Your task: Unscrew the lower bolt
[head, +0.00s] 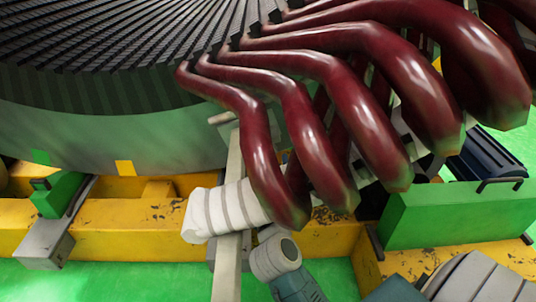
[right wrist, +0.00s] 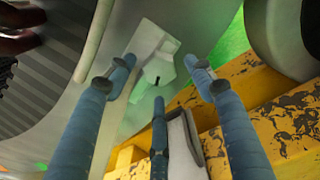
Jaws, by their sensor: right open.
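In the right wrist view, a pale block-shaped fitting (right wrist: 158,68) with a small dark slot sits on a light plate against the grey stator side. It may be the lower bolt, but I cannot tell for sure. My right gripper (right wrist: 158,76) is open, its blue fingers spread on either side of and below the fitting. No contact is visible. In the head view, the stator (head: 110,130) with its dark red winding bars (head: 310,130) fills the upper part. The bolt and the right fingers cannot be made out there, behind bars and wrapped arm parts. My left gripper does not show.
A worn yellow frame (head: 110,232) runs below the stator, also close on the right in the wrist view (right wrist: 275,130). A green box (head: 450,215) stands at the right. The red bars overhang the arm closely. The green floor (head: 120,285) is open at the lower left.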

